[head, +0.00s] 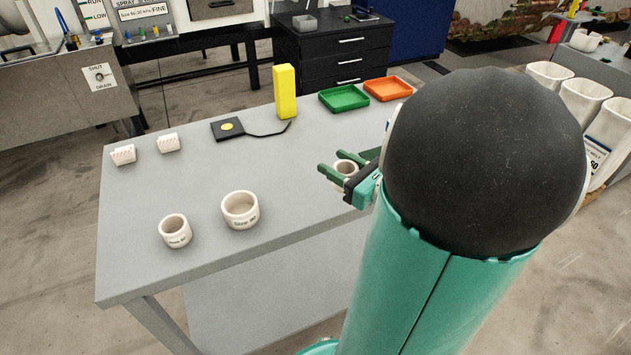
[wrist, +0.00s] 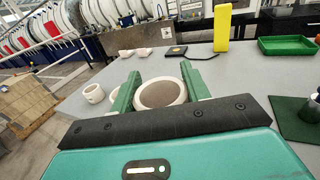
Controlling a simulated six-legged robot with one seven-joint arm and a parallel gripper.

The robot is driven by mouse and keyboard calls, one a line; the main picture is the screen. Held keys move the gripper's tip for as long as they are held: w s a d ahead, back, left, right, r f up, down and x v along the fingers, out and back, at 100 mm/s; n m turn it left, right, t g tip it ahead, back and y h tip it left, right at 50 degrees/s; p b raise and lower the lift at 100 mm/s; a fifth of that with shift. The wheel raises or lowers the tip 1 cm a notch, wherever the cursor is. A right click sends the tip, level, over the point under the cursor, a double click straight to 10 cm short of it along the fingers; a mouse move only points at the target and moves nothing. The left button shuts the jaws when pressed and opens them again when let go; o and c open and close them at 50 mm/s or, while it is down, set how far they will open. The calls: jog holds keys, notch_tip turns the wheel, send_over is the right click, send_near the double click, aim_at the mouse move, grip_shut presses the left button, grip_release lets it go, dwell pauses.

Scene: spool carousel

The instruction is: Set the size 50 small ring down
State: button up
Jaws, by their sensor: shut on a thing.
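My gripper (head: 345,174) is shut on a small off-white ring (head: 347,166), with one green finger on each side of it. The wrist view shows the same ring (wrist: 160,93) between the fingers, its round opening facing up. The ring is over the right part of the grey table (head: 200,275). I cannot tell whether its base touches the table. Its size label is mostly hidden by the gripper.
Another small ring (head: 174,230) and a larger ring (head: 240,209) stand at the table's front left. White blocks (head: 123,154), a black pad (head: 227,128), a yellow block (head: 285,91), a green tray (head: 344,98) and an orange tray (head: 388,89) are farther back. The table's middle is clear.

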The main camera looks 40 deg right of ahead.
jog(key=w+d+f, duration=0.1)
jog(key=w+f, duration=0.2)
jog(key=w, duration=0.1)
jog(key=w+d+f, duration=0.2)
jog(key=w+f, duration=0.1)
jog(key=w, duration=0.1)
jog(key=w+d+f, duration=0.1)
jog(key=w+f, duration=0.2)
jog(key=w, duration=0.1)
jog(key=shift+d, duration=0.35)
jog(key=shift+w+f, duration=0.15)
jog(key=shift+f, duration=0.15)
jog(key=shift+w+d+f, duration=0.1)
jog(key=shift+f, duration=1.55)
jog(key=shift+f, duration=0.15)
jog(key=o, duration=1)
